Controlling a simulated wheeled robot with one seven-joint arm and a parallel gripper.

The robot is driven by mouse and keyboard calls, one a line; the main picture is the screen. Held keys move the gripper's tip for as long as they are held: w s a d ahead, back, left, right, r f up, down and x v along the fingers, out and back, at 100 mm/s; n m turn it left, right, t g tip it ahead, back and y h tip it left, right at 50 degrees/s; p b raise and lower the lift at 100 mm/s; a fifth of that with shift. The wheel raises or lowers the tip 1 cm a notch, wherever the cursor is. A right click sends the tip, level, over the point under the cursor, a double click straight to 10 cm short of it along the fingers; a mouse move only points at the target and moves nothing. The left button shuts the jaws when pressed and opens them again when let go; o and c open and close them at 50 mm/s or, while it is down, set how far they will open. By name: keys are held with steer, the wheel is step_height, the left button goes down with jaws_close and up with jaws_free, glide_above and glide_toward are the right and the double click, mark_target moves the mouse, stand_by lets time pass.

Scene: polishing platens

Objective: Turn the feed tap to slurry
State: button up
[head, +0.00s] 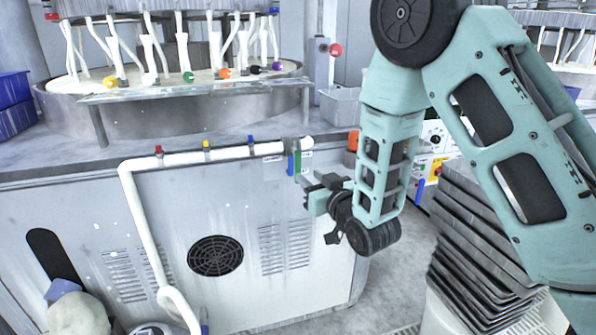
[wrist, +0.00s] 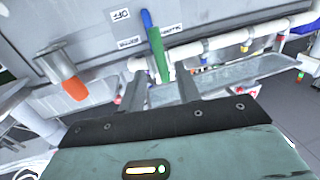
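The feed tap (head: 298,163) sits at the right end of the white pipe on the cabinet front, with a blue and a green part. In the wrist view its green handle (wrist: 158,58) has a blue end and lies between small labels. The slurry label (wrist: 172,30) is to its right; the OFF label (wrist: 121,14) is to its left. I cannot tell which setting the tap is at. My gripper (head: 309,190) is open and empty, just below and right of the tap. In the wrist view the fingers (wrist: 162,88) stand either side of the handle's lower end; contact is unclear.
The white pipe (head: 215,155) carries small red, yellow and blue valves along the cabinet. An orange-tipped fitting (wrist: 70,82) sticks out left of the tap in the wrist view. A polishing platen (head: 120,115) stands above. Open floor (head: 395,275) lies right of the cabinet.

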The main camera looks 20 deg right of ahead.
mark_target(300, 169)
steer(key=w, duration=0.3)
steer(key=w+a, duration=0.1)
steer(key=w, duration=0.3)
steer(key=shift+a+p, duration=0.2)
steer(key=shift+p, duration=0.1)
jaws_close()
